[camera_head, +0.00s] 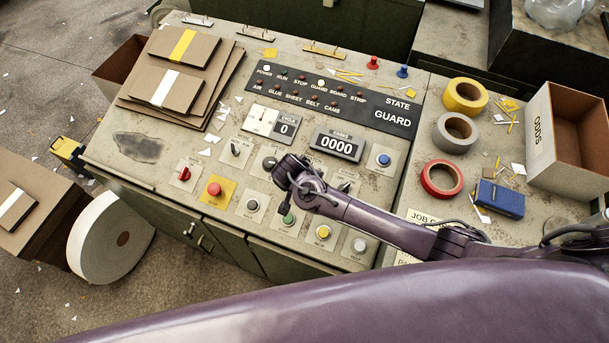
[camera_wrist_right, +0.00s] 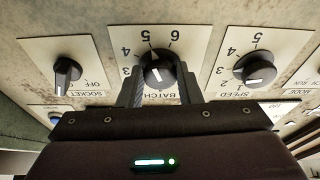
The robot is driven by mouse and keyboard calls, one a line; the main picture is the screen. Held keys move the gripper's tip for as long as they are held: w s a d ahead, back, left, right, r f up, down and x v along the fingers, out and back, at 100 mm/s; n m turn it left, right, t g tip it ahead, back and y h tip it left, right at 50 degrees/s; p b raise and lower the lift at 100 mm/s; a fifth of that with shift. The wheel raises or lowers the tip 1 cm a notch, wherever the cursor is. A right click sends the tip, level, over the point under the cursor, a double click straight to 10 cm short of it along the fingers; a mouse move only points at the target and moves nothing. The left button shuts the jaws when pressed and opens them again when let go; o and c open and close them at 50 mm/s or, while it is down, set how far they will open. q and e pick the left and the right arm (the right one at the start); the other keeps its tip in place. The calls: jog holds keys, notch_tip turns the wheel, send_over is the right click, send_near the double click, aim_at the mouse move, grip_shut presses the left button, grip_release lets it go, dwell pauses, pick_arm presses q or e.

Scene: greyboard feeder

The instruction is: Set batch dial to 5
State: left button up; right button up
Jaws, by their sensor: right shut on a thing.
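The batch dial (camera_wrist_right: 157,70) is a black knob with a white pointer line on a cream plate, shown upside down in the right wrist view. Its visible scale includes 4 and 6. The pointer slants slightly; I cannot tell which number it marks. My right gripper (camera_wrist_right: 161,88) has one finger on each side of the knob and is shut on it. In the head view my right gripper (camera_head: 287,176) is over the middle of the control panel (camera_head: 225,172) and hides the batch dial. My left gripper is not in view.
In the wrist view, the socket knob (camera_wrist_right: 67,74) and speed dial (camera_wrist_right: 254,69) flank the batch dial. A red mushroom button (camera_head: 214,189) and counter reading 0000 (camera_head: 338,145) are nearby. Tape rolls (camera_head: 455,132) and an open box (camera_head: 566,140) stand at right.

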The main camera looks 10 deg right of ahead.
jog(key=shift+w+r, duration=0.3)
jog(key=o, duration=0.7)
jog(key=shift+d, duration=0.1)
jog(key=shift+o, duration=1.3)
jog(key=shift+s+f, duration=0.15)
jog(key=shift+s, duration=0.1)
jog(key=b+v, duration=0.1)
jog(key=v, duration=0.6)
jog(key=shift+r, duration=0.35)
jog(key=shift+s, duration=0.1)
